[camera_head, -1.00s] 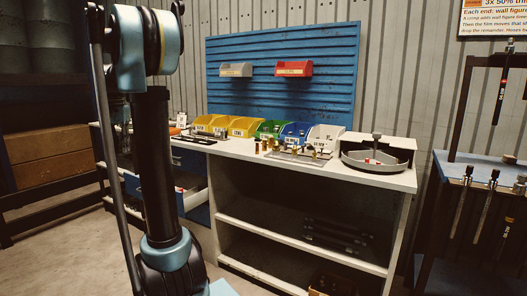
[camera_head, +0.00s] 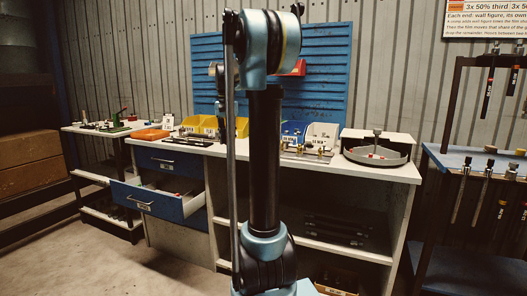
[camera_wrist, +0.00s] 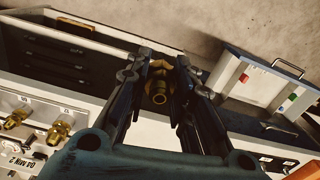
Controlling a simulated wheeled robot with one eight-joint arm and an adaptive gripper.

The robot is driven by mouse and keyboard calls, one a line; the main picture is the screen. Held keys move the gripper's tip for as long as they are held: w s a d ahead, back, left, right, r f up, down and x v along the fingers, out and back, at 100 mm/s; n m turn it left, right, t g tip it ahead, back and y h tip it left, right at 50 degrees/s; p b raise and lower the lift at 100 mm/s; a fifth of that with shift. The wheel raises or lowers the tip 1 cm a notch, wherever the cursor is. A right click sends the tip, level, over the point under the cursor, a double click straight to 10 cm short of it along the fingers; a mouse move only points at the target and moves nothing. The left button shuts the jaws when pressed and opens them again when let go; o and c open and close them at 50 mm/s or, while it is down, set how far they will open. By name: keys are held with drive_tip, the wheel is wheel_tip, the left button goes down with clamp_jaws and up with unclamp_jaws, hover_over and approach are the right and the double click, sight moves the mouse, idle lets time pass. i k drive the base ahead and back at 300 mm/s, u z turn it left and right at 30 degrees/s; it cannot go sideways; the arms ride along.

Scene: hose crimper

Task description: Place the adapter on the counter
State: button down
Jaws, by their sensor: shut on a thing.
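A brass adapter (camera_wrist: 159,92) is held between the fingers of my gripper (camera_wrist: 159,74) in the wrist view. The gripper is shut on it, and the adapter's open round end faces the camera. The white counter (camera_head: 376,168) spans the head view's middle; its front strip (camera_wrist: 238,124) passes behind the gripper in the wrist view. The adapter looks apart from the counter, near its front edge, but its height is hard to tell. In the head view my arm covers the middle of the counter, and the adapter cannot be made out.
A tray with brass fittings (camera_wrist: 28,122) lies on the counter. A blue-fronted drawer (camera_head: 155,202) stands open; it also shows in the wrist view (camera_wrist: 258,82). Colored bins (camera_head: 197,124) line the back. A round grey tray (camera_head: 375,155) sits at the right end.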

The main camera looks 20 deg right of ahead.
sight(239, 147)
drive_tip(key=z, duration=0.25)
drive_tip(key=i, duration=1)
drive_tip(key=u, duration=0.05)
